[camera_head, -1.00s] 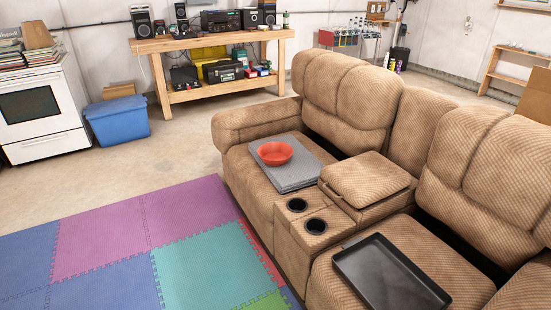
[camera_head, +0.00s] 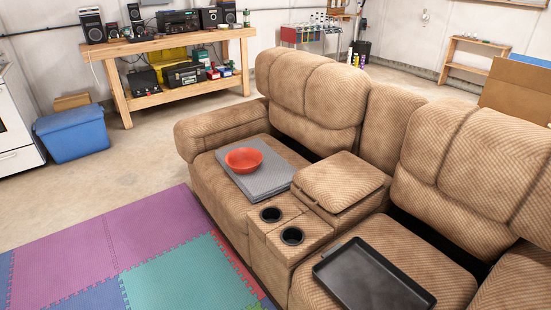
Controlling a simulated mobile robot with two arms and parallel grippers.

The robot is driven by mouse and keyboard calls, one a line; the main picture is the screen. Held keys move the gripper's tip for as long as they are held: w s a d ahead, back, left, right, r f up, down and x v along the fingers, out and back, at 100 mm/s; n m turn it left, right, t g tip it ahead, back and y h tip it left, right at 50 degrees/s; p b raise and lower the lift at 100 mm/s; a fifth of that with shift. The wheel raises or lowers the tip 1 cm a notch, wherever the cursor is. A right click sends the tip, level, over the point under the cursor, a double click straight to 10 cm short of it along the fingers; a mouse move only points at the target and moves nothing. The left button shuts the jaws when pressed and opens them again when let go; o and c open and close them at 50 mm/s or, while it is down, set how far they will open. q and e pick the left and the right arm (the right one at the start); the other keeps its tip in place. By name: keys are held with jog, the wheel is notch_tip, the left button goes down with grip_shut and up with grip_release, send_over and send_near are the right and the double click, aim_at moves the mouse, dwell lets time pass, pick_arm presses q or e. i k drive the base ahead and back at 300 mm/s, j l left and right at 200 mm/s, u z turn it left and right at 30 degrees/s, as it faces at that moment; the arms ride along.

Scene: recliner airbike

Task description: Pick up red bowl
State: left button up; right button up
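The red bowl (camera_head: 244,160) sits upright on a grey flat slab (camera_head: 268,182) on the left seat of the tan recliner sofa (camera_head: 216,135). The bowl is near the slab's left side and nothing covers it. Neither of my grippers shows in the head view.
A dark tray (camera_head: 375,277) lies on the right seat. A console with two cup holders (camera_head: 291,236) and a padded lid stands between the seats. Coloured foam mats (camera_head: 150,225) cover the floor in front. A blue bin (camera_head: 75,135) and a wooden workbench (camera_head: 170,44) stand behind.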

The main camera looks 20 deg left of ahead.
aim_at(241, 160)
jog(key=i+j+z, duration=0.1)
jog(key=i+j, duration=0.15)
jog(key=i+j+z, duration=0.15)
jog(key=j, duration=0.25)
jog(key=i+j+z, duration=0.1)
jog(key=i+j, duration=0.2)
jog(key=i+j+z, duration=0.15)
jog(key=j, duration=0.3)
jog(key=i+j+z, duration=0.1)
jog(key=i+j, duration=0.15)
jog(key=j, duration=0.15)
